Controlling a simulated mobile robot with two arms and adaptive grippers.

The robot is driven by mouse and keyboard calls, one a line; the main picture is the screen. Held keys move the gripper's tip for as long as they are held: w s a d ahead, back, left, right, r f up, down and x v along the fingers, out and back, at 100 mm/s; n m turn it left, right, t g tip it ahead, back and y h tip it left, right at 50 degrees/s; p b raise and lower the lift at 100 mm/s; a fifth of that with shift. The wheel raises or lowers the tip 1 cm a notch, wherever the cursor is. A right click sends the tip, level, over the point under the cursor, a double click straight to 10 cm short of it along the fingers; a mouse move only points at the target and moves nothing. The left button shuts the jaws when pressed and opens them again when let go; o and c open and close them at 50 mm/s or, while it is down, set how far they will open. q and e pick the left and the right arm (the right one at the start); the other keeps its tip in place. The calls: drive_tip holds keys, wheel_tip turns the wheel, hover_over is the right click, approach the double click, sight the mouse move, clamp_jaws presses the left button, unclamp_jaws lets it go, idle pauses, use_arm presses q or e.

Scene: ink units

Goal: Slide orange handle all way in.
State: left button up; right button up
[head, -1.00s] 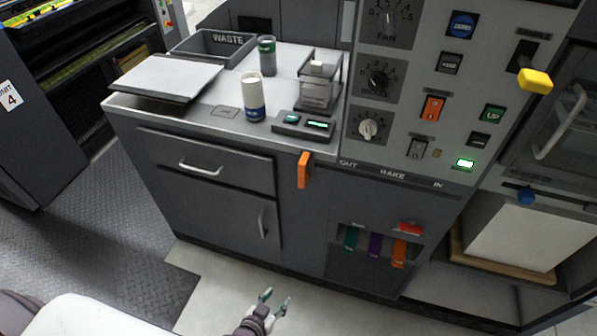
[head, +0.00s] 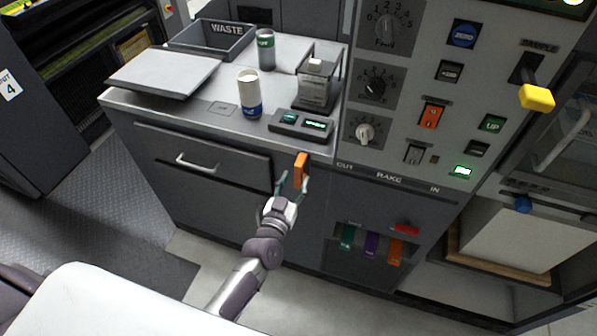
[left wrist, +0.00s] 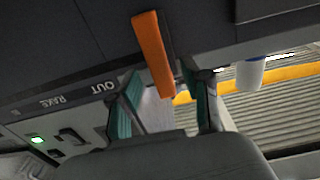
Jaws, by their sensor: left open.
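The orange handle (head: 301,166) sticks out from the cabinet front just below the counter edge, at the OUT end of a slot labelled RAKE. My left gripper (head: 293,184) is open and lies just in front of the handle. In the left wrist view the orange handle (left wrist: 153,55) comes down between the two green-padded fingers of the left gripper (left wrist: 165,92), with space on both sides. I cannot tell whether either finger touches it. My right gripper is not in view.
The slot runs right to the IN label (head: 435,189) below the control panel (head: 405,140). Coloured tabs, including another orange one (head: 395,251), sit in a recess below. A drawer handle (head: 197,163) is at left. Cups and a WASTE bin (head: 185,44) stand on the counter.

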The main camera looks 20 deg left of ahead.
sight(297, 176)
use_arm(q)
drive_tip(key=shift+w+d, duration=0.1)
drive_tip(key=shift+w, duration=1.6)
clamp_jaws()
